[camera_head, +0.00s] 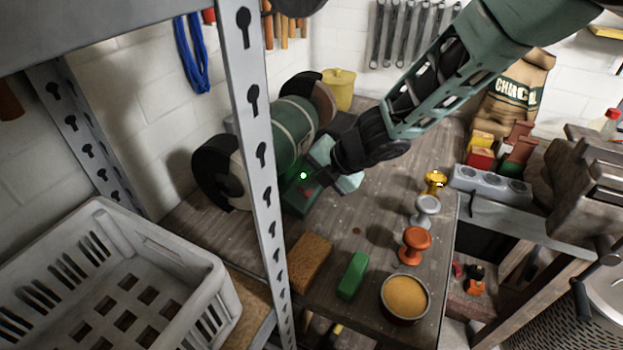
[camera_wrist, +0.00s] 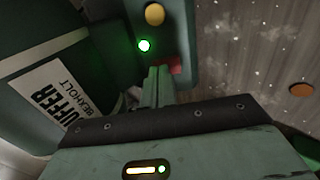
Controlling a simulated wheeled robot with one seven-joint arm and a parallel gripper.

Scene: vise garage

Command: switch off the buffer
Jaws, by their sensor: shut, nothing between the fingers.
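The buffer (camera_head: 292,130) is a green bench machine with a wheel at each end, standing on the workbench by the wall. The wrist view shows its label (camera_wrist: 62,98), an amber round part (camera_wrist: 154,14) and a lit green lamp (camera_wrist: 144,46) on its base. The lamp also glows in the head view (camera_head: 303,175). A red switch (camera_wrist: 176,66) sits beside the lamp, partly hidden by my fingers. My gripper (camera_wrist: 157,78) is shut and empty, its tips right at the red switch; I cannot tell whether they touch. In the head view my gripper (camera_head: 328,178) is at the buffer's front.
A grey shelf post (camera_head: 258,150) stands in front of the buffer's left part. A white crate (camera_head: 200,285) is at lower left. A brown block (camera_head: 311,262), a green bar (camera_head: 352,276), a round tin (camera_head: 405,298) and several knobs (camera_head: 415,243) stand along the bench front.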

